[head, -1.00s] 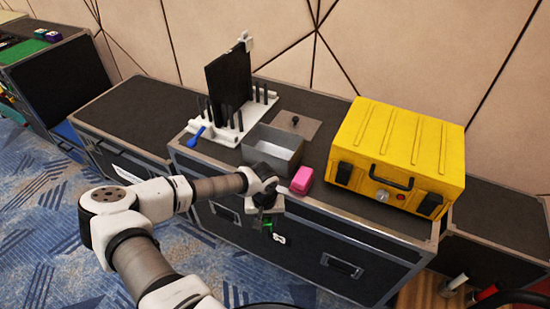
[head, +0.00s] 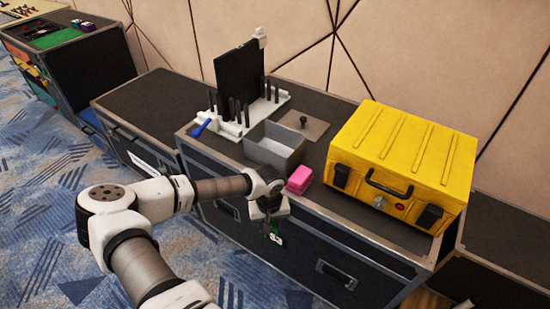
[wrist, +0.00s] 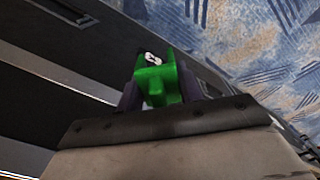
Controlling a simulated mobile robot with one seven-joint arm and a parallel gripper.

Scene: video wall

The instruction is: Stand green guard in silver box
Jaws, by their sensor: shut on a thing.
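My gripper (head: 272,224) hangs in front of the black case, below its top edge. It is shut on the green guard (wrist: 166,82), which shows bright green between the dark fingers in the wrist view, with a small whitish part at its far end. In the head view the guard is small and mostly hidden by the gripper. The silver box (head: 273,148) is an open grey metal box on the case top, behind and above my gripper. Its inside, as far as it shows, looks empty.
A pink block (head: 300,179) lies right of the silver box. A flat grey lid (head: 300,126) with a dark knob lies behind it. A white rack (head: 236,128) with dark pegs, a black panel and a blue tool (head: 201,128) stand left. A yellow case (head: 402,160) fills the right.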

